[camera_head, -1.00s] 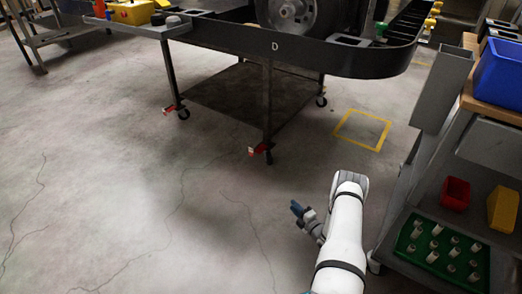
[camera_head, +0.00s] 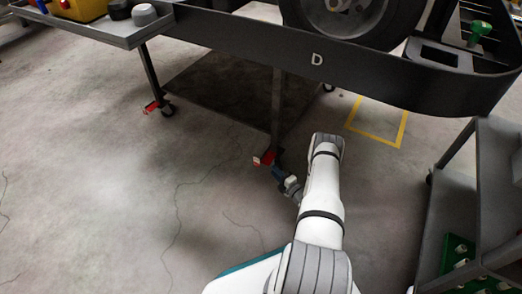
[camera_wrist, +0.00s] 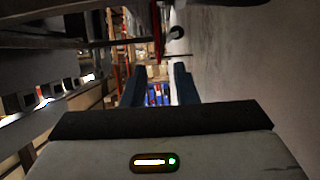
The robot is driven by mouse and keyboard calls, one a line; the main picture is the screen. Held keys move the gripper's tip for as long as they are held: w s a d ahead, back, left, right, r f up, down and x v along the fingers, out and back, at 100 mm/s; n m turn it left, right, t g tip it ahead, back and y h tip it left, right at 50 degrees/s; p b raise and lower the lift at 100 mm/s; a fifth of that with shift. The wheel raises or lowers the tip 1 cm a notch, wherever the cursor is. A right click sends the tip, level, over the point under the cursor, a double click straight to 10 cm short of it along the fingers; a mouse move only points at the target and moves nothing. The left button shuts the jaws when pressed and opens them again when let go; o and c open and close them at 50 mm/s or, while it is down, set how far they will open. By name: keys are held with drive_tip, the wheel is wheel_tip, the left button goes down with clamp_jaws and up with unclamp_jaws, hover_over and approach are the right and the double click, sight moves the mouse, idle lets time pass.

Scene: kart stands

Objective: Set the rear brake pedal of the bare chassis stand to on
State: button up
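A stand with a black frame (camera_head: 235,38) marked D fills the top of the head view; a wheel with a tyre (camera_head: 350,14) sits on it. One red brake pedal (camera_head: 264,158) is at the foot of its near leg, another red pedal (camera_head: 153,106) at a left caster. I cannot tell which is the rear one, nor whether either is on or off. My gripper (camera_head: 278,173), with blue fingers, is low beside the near pedal, close to it; contact cannot be told. In the wrist view my gripper (camera_wrist: 158,88) has its fingers apart with nothing visible between them.
A grey side tray (camera_head: 110,32) with a yellow bin (camera_head: 82,8) is at upper left. A grey shelf cart (camera_head: 485,190) with a green tray (camera_head: 458,250) stands at the right. A yellow floor square (camera_head: 378,135) lies beyond my arm. The floor at left is clear.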

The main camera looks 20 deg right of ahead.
sight(266, 161)
drive_tip(key=b+x, duration=0.1)
drive_tip(key=x, duration=0.1)
drive_tip(key=b+x, duration=0.1)
drive_tip(key=x, duration=0.1)
drive_tip(key=b+x, duration=0.1)
drive_tip(key=x, duration=0.2)
drive_tip(key=shift+w+d+f, duration=0.1)
drive_tip(key=shift+d, duration=0.2)
drive_tip(key=shift+w, duration=0.4)
drive_tip(key=shift+a, duration=0.1)
clamp_jaws()
idle(0.6)
